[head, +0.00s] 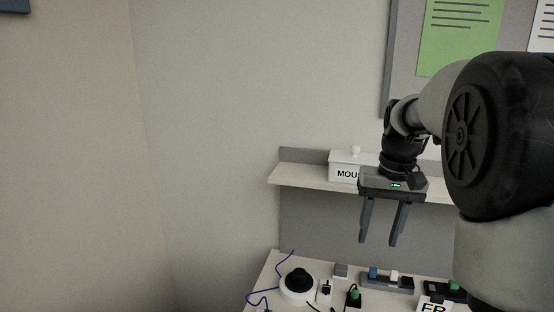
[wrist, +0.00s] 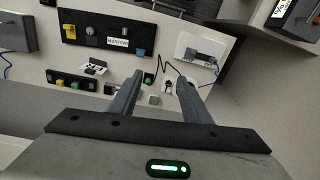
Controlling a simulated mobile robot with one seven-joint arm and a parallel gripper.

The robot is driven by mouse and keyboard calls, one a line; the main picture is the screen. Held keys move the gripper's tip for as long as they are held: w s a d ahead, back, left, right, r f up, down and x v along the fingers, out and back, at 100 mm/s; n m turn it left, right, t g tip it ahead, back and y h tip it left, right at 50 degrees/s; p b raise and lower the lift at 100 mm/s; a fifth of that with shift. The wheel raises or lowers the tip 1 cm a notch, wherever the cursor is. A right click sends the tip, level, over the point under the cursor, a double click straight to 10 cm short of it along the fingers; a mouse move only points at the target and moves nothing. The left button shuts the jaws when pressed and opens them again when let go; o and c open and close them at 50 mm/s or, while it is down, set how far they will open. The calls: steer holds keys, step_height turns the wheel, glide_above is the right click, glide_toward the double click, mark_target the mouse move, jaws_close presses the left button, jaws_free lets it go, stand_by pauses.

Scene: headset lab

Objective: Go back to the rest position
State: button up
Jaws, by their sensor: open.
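My gripper (head: 381,240) hangs fingers-down in front of the shelf and above the bench in the head view. Its two fingers are apart with nothing between them. In the wrist view my gripper (wrist: 158,82) is also open and empty, with the bench top and small parts beyond its fingertips. My arm comes in from the right side of the head view.
A shelf (head: 300,177) holds a white lidded box (head: 343,168) with a partly hidden label. On the bench (head: 262,284) below are a round black-and-white device (head: 298,283), a blue cable (head: 262,299) and several small connectors. The left is bare wall.

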steer(key=s+a+r+n+t, duration=0.1)
steer(key=s+a, duration=0.3)
steer(key=s, duration=0.7)
steer(key=s+a+r+n+t+p, duration=0.1)
steer(key=s+a+t, duration=0.3)
steer(key=s, duration=0.6)
steer(key=shift+s+a+r, duration=0.25)
steer(key=shift+s+a, duration=0.1)
steer(key=shift+s, duration=0.05)
steer(key=shift+d, duration=0.1)
